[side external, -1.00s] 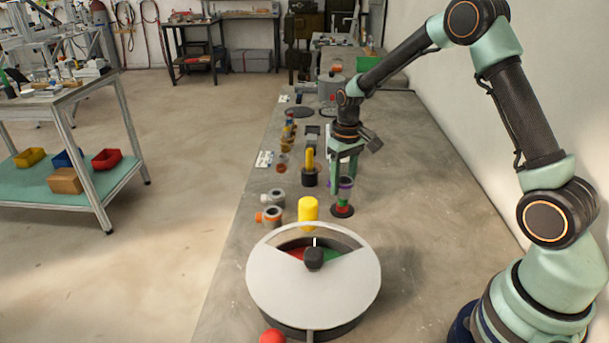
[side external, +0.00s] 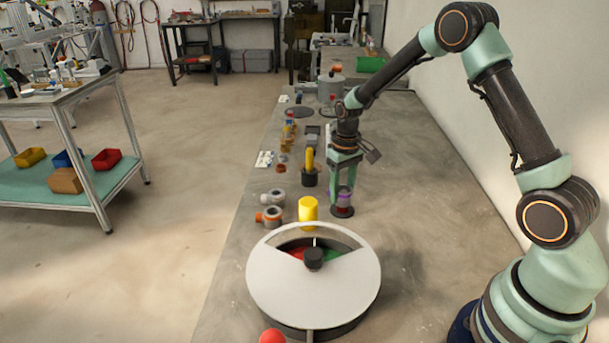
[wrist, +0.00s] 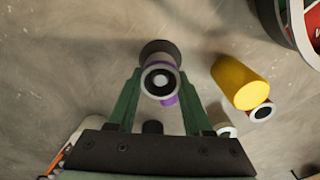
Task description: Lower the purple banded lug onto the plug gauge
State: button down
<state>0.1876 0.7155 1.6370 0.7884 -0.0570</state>
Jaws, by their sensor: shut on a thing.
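The purple banded lug (side external: 345,199) is between the green fingers of my gripper (side external: 343,194), just above the dark round base of the plug gauge (side external: 342,212). A bit of red shows under the lug. In the wrist view my gripper (wrist: 160,77) has one finger on each side of the lug (wrist: 168,66), with its pale ring end and a purple tab facing the camera. A pale disc shows inside the ring. The gauge's dark base (wrist: 157,46) shows behind it. The gauge's upper part is mostly hidden, and I cannot tell whether the lug is fully seated.
A yellow cylinder (side external: 308,208) stands close to the left of the gauge, with grey and orange ring parts (side external: 270,215) beyond it. A black holder with a yellow post (side external: 309,170) stands behind. A large round dial (side external: 313,290) is in front. The bench to the right is clear.

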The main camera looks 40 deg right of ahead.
jog(key=shift+f, duration=0.6)
jog(key=shift+f, duration=0.35)
jog(key=shift+f, duration=0.1)
jog(key=shift+c, duration=1.2)
grip_release()
jog(key=shift+o, duration=0.8)
